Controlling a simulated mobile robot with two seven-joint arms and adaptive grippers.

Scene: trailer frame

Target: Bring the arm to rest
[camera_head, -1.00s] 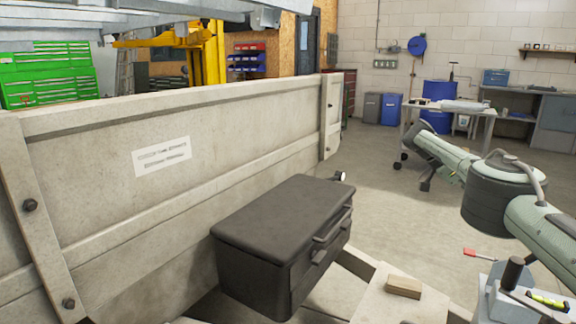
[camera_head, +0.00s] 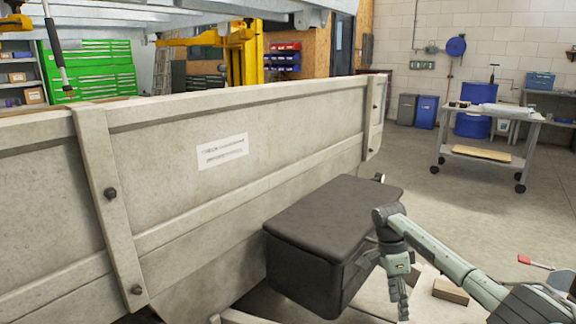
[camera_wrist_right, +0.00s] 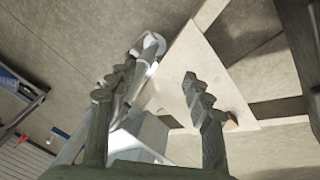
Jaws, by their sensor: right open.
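My right arm (camera_head: 455,266) comes in from the lower right and bends downward in front of the black toolbox. Its gripper (camera_head: 402,308) points down beside the toolbox's front right side, and no held object shows. In the right wrist view its two fingers stand apart with nothing between their tips (camera_wrist_right: 158,80). The black toolbox (camera_head: 333,214) is closed, and my arm partly hides its handle side. My left gripper is not in view.
The grey trailer side panel (camera_head: 170,190) with a white label stands behind the toolbox. A wooden block (camera_head: 450,291) lies near my right arm. A red-handled tool (camera_head: 535,262) is at the right. A wheeled table (camera_head: 490,148) stands farther back, with open floor before it.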

